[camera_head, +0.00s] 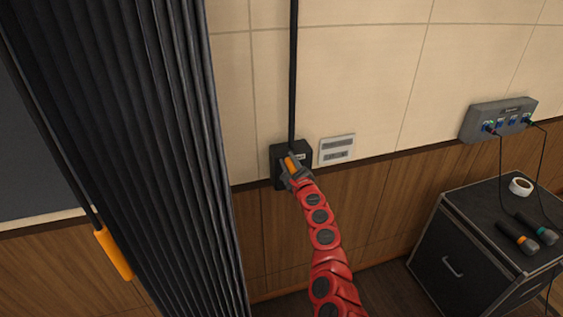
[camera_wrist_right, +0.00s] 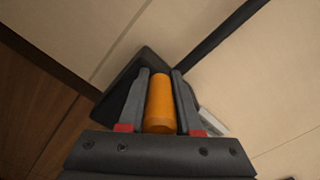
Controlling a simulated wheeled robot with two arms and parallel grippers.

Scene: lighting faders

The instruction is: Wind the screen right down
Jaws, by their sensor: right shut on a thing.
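A black winder box (camera_head: 277,167) is fixed to the wall at the foot of a black vertical conduit (camera_head: 293,70). Its orange handle (camera_head: 291,164) sticks out at the front. My right gripper (camera_head: 293,171) is at the box and shut on the orange handle, which also shows between its two fingers in the right wrist view (camera_wrist_right: 160,102). No lowered screen can be made out for certain; the dark panel (camera_head: 30,150) at the far left is partly behind the curtain. My left gripper is not in view.
A black pleated curtain (camera_head: 150,150) hangs left of the box, with an orange-handled rod (camera_head: 114,254) in front. A pale label plate (camera_head: 337,149) is right of the box. A grey socket box (camera_head: 499,119) with cables is above a black case (camera_head: 480,240) bearing tape (camera_head: 520,187) and microphones.

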